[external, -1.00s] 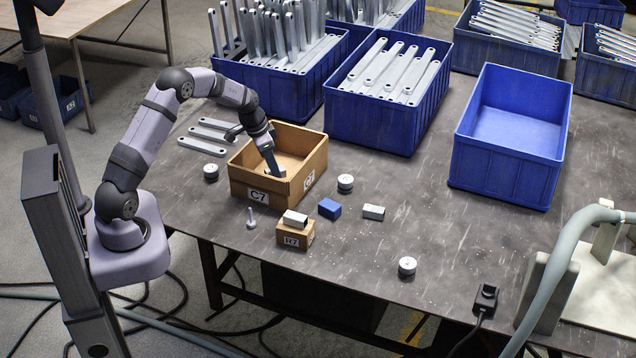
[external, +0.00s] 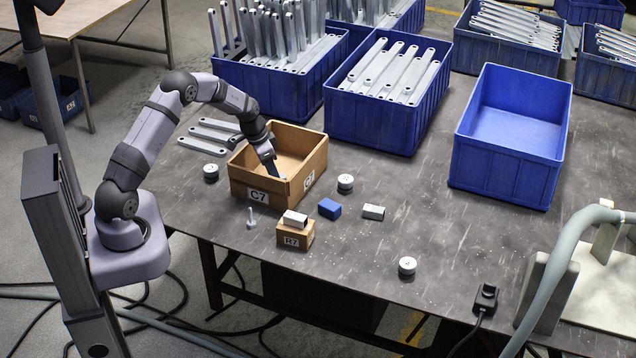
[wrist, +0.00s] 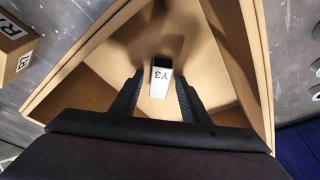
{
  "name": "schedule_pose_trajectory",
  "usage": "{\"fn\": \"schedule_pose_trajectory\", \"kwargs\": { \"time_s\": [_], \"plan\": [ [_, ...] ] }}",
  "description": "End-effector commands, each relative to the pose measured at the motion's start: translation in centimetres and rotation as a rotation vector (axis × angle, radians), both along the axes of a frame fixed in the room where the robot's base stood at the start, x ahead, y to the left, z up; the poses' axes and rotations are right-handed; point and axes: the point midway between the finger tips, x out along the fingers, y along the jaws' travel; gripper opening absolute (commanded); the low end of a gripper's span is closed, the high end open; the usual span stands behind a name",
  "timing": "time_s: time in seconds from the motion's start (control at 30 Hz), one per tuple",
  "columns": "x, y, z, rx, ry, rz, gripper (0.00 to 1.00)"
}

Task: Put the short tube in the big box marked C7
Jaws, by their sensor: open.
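The big cardboard box marked C7 (external: 240,190) stands open on the table, in front of my arm. My gripper (external: 276,174) reaches down into it near its right side. In the wrist view my gripper (wrist: 158,92) is open, with a finger on each side of a short pale tube marked Y3 (wrist: 159,85). The tube is inside the box, its dark open end facing away from my gripper. Gaps show between the tube and both fingers. The tube is hidden in the external view by the box wall and gripper.
A small box marked R7 (external: 290,238) stands in front, with a pale block (external: 295,217) on top. A blue block (external: 329,208), another pale block (external: 373,212), a bolt (external: 251,218) and round weights surround the boxes. Flat bars (external: 203,146) lie behind. An empty blue bin (external: 505,165) stands right.

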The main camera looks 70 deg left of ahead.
Motion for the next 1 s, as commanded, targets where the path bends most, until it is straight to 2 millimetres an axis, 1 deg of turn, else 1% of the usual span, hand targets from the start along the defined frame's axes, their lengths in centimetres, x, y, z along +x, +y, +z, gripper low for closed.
{"fn": "schedule_pose_trajectory", "kwargs": {
  "time_s": [0.17, 0.27, 0.37, 0.7, 0.83, 1.0],
  "plan": [
    [0.0, 0.0, 0.6, 0.001, -0.001, 0.0, 0.41],
    [-0.2, 0.1, 1.5, 0.002, -0.003, 0.001, 0.41],
    [-0.6, 0.1, 2.9, 0.003, -0.003, 0.0, 0.41],
    [-2.3, 0.1, 8.7, 0.003, -0.003, 0.001, 0.41],
    [-2.8, 0.1, 10.4, 0.002, -0.002, 0.001, 0.41],
    [-3.1, 0.0, 11.6, 0.001, -0.001, 0.0, 0.41]
  ]
}}
